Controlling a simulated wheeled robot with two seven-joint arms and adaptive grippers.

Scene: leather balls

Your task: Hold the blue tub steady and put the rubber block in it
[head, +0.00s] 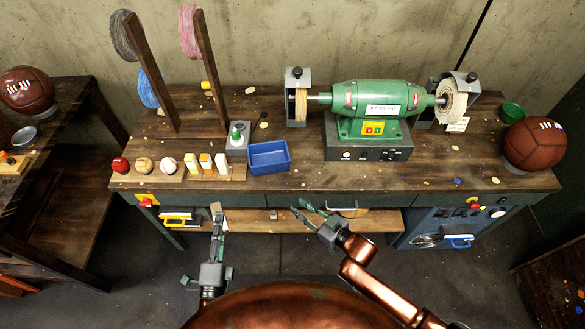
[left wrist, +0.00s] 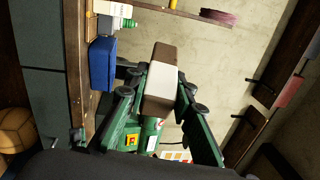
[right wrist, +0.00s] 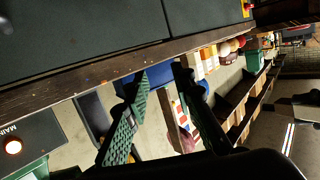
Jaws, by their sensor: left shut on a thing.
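The blue tub (head: 269,157) stands upright on the workbench near its front edge. It also shows in the left wrist view (left wrist: 103,62) and, partly hidden by a finger, in the right wrist view (right wrist: 155,74). My right gripper (head: 302,209) is open and empty in front of the bench, touching nothing. The tub's inside looks empty.
Several white and orange blocks (head: 205,163) and three balls (head: 144,165) sit on boards left of the tub. A green grinder (head: 372,108) stands to the right. The bench front edge (head: 340,187) lies beyond my grippers.

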